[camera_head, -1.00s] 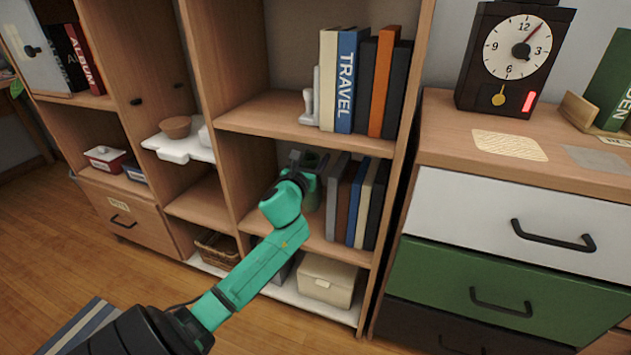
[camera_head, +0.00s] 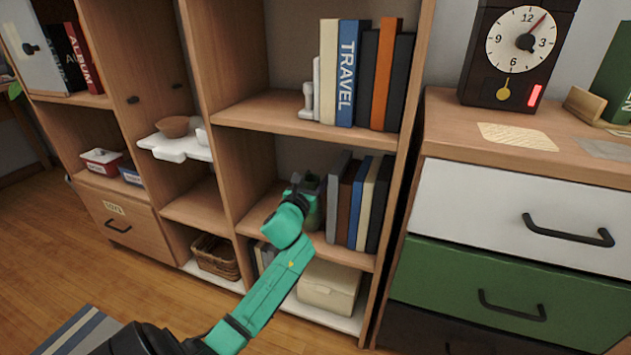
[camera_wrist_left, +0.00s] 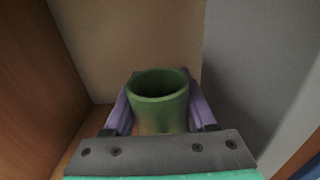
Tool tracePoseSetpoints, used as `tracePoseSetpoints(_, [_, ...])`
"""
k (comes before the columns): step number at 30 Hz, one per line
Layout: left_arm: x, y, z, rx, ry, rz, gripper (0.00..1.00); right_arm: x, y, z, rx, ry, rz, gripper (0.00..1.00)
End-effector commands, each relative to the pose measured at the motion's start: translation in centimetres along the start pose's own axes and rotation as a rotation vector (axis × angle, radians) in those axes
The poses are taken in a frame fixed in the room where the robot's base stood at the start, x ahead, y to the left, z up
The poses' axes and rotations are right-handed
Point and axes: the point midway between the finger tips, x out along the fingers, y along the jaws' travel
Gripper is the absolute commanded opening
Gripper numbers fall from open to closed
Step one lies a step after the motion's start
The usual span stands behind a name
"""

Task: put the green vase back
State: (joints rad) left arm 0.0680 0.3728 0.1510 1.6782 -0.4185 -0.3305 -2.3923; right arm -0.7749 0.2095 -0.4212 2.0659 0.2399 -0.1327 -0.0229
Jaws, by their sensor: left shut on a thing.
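The green vase (camera_wrist_left: 160,112) stands upright between the two fingers of my left gripper (camera_wrist_left: 160,115) in the left wrist view, its round open mouth facing up. My left gripper is shut on it. In the head view my left gripper (camera_head: 304,186) reaches into the middle shelf compartment, left of the row of books (camera_head: 357,203). The vase (camera_head: 312,210) shows there only partly, behind my wrist. Its base is hidden, so I cannot tell whether it touches the shelf board (camera_head: 262,212). My right gripper is not in view.
The books stand close on the right of the vase. A shelf with more books (camera_head: 345,75) is above, and a cream box (camera_head: 328,287) is below. A wooden divider (camera_head: 222,130) bounds the compartment on the left. A drawer cabinet (camera_head: 510,205) with a clock (camera_head: 516,50) stands at right.

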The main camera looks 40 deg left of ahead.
Motion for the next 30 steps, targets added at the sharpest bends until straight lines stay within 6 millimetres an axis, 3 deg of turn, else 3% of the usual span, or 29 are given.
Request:
tracePoseSetpoints(1, [0.0,0.0,-0.1,0.000,0.001,0.000,0.68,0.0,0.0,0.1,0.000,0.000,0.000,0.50])
tracePoseSetpoints(3, [0.0,0.0,-0.1,0.000,0.001,0.000,0.87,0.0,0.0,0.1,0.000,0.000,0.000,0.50])
tracePoseSetpoints(14, [-0.2,0.0,0.2,0.000,0.001,0.000,0.87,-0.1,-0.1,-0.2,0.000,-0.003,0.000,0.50])
tracePoseSetpoints(20, [-3.2,0.0,0.3,0.002,0.004,-0.001,0.87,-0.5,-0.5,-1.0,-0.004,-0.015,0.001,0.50])
tracePoseSetpoints(30, [-10.5,0.0,0.1,-0.001,0.005,0.001,0.87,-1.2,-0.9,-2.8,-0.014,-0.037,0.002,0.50])
